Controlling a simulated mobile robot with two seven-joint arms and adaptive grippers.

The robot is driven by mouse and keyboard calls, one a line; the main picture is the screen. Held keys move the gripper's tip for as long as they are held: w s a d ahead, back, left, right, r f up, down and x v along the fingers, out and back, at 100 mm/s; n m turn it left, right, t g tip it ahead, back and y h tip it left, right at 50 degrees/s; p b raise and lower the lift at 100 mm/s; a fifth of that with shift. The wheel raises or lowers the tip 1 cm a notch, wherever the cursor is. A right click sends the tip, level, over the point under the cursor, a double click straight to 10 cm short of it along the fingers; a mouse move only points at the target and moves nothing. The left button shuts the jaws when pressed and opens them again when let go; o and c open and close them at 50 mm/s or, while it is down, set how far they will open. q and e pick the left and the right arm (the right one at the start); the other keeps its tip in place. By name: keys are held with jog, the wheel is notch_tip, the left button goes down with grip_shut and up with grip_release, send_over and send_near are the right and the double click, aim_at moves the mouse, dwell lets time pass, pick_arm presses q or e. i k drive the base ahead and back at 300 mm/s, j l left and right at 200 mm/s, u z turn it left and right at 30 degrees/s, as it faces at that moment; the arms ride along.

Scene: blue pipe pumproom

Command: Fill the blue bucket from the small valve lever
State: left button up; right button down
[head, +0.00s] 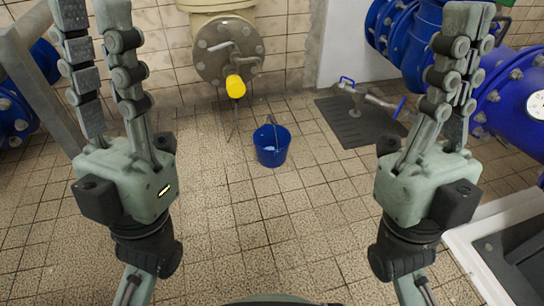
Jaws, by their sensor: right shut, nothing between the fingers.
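The blue bucket (271,155) stands upright on the tiled floor near the middle of the head view, with its thin handle raised. A pale patch shows inside it; I cannot tell whether this is water. Behind it, a round grey flange (211,63) on the wall carries a small grey lever (220,45) and a yellow-ended outlet (235,86). The bucket is in front of this outlet, a little to its right. My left gripper (92,18) is raised at the left, open and empty. My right gripper (466,22) is raised at the right, shut and empty. Both are apart from bucket and lever.
A low pipe fitting with a blue handle (346,78) stands over a dark floor plate (340,122). Large blue pipes (510,100) fill the right side. A grey rail (45,85) is at the left. The tiled floor (245,220) between my arms is clear.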

aim_at(233, 41)
jog(key=i+l, duration=0.15)
jog(key=i, duration=0.7)
